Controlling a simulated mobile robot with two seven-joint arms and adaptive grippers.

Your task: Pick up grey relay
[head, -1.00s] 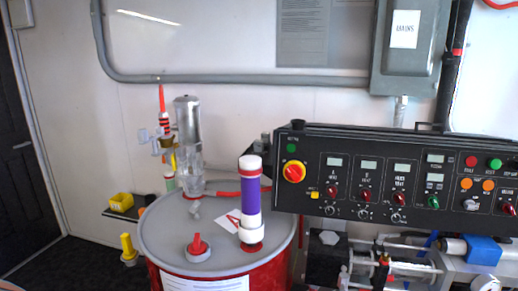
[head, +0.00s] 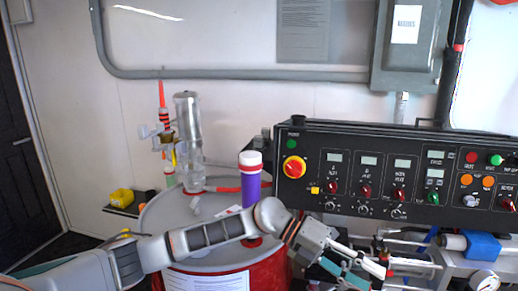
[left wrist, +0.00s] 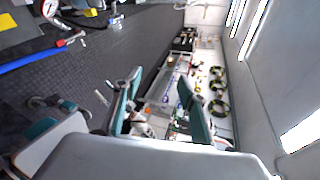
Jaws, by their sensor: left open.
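I cannot make out a grey relay for certain in either view. My left gripper (head: 362,272) is at the bottom centre-right of the head view, just below the black control panel (head: 395,175). It is open, and I see nothing held between its fingers. In the left wrist view its two teal fingers stand apart (left wrist: 160,78), with the floor and a distant wall area beyond them. My left arm crosses in front of the drum and hides part of its top. My right gripper is not in view.
A red drum with a grey lid (head: 165,222) stands centre-left, bearing a purple and white cylinder (head: 250,185) and a clear pump fitting (head: 188,140). A yellow bin (head: 121,197) sits on a small shelf at left. Pipes and a blue-wrapped cylinder (head: 482,246) lie below the panel.

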